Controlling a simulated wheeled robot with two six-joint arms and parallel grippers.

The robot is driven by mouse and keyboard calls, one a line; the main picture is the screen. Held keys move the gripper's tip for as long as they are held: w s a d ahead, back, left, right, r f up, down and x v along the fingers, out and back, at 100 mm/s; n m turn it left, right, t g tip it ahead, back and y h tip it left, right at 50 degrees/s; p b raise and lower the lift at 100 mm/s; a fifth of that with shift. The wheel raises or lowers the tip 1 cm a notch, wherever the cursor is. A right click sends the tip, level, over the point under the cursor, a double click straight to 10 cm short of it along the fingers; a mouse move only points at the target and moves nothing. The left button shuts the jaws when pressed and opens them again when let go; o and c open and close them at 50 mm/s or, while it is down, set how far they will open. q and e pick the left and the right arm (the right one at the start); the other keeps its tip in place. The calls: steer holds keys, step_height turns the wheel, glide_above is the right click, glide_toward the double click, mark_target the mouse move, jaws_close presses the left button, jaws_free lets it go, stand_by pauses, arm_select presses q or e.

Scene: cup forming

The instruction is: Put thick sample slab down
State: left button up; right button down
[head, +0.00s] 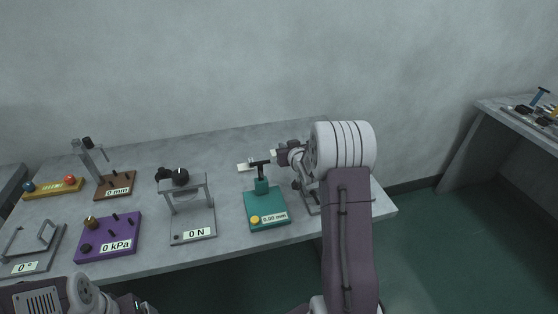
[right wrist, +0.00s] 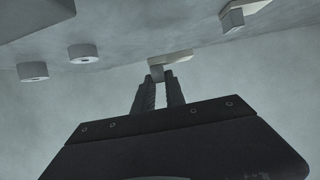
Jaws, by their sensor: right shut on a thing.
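My right gripper (head: 275,155) reaches in from the right over the back part of the grey table. In the right wrist view its fingers (right wrist: 158,80) are shut on the small grey grip block of a flat pale slab (right wrist: 175,57). In the head view the slab (head: 273,154) shows only as a small pale patch at the jaws. From these views I cannot tell whether it touches the table. Another pale slab (head: 244,168) lies to the left, behind the teal gauge; it also shows in the right wrist view (right wrist: 246,7). My left gripper is not clearly seen.
The teal thickness gauge (head: 268,212) stands just in front of my right gripper. A grey force stand (head: 192,232), a purple pressure box (head: 112,243) and other instruments stand to the left. Two pale cylinders (right wrist: 83,53) show in the right wrist view. The table's back middle is clear.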

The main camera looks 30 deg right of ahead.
steer(key=shift+w+a+f, duration=0.25)
steer(key=shift+w+f, duration=0.05)
steer(key=shift+w, duration=0.15)
steer(key=shift+w+a+f, duration=0.2)
steer(key=shift+w+f, duration=0.05)
steer(key=shift+w, duration=0.2)
step_height(320, 180, down, 4)
steer(key=shift+r+b, duration=0.2)
steer(key=shift+b, duration=0.25)
steer(key=shift+f, duration=0.25)
steer(key=shift+f, duration=0.2)
steer(key=c, duration=1.4)
jaws_free()
steer(key=shift+r, duration=0.15)
